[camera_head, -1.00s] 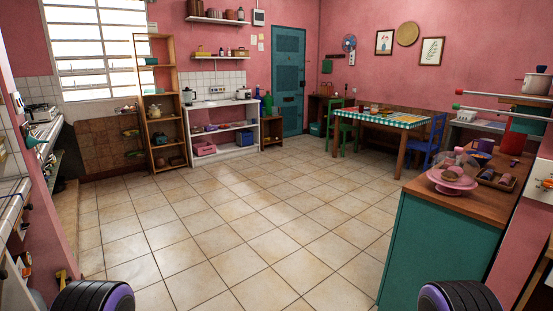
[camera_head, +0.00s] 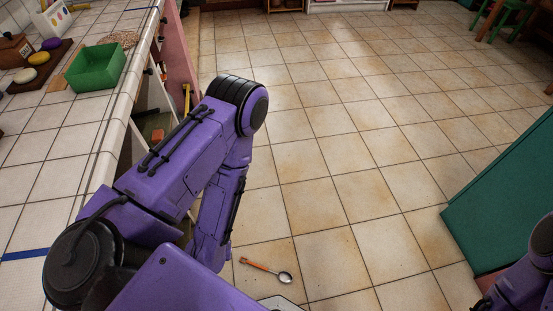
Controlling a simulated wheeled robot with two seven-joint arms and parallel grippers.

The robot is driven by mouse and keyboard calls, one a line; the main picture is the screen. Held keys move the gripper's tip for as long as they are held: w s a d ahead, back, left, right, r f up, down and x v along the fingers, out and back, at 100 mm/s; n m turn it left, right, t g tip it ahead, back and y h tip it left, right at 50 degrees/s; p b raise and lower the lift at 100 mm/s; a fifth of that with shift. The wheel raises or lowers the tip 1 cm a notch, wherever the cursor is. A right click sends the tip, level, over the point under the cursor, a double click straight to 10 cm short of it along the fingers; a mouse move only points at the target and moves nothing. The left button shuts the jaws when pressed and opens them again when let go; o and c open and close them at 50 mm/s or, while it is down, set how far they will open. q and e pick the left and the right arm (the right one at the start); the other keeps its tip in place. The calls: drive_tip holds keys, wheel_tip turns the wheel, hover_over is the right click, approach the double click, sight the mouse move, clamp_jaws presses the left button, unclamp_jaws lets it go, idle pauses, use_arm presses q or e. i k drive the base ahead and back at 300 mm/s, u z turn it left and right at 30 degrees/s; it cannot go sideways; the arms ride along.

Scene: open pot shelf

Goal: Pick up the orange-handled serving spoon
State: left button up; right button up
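The orange-handled serving spoon (camera_head: 264,269) lies flat on the tiled floor near the bottom centre of the head view. Its orange handle points to the upper left and its metal bowl lies at the lower right. My purple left arm comes in from the left and bends down just left of the spoon. My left gripper is not visible; the forearm runs down behind the upper arm. Part of my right arm shows at the lower right corner, but its gripper is out of view.
A white tiled counter (camera_head: 62,165) runs along the left, close to my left arm. A green box (camera_head: 95,72) stands on it. A teal cabinet side (camera_head: 505,215) stands at the right. The tiled floor between is clear around the spoon.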

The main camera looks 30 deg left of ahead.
sight(285, 276)
drive_tip(key=z, duration=1.45)
drive_tip(key=i, duration=0.15)
drive_tip(key=u, duration=2.35)
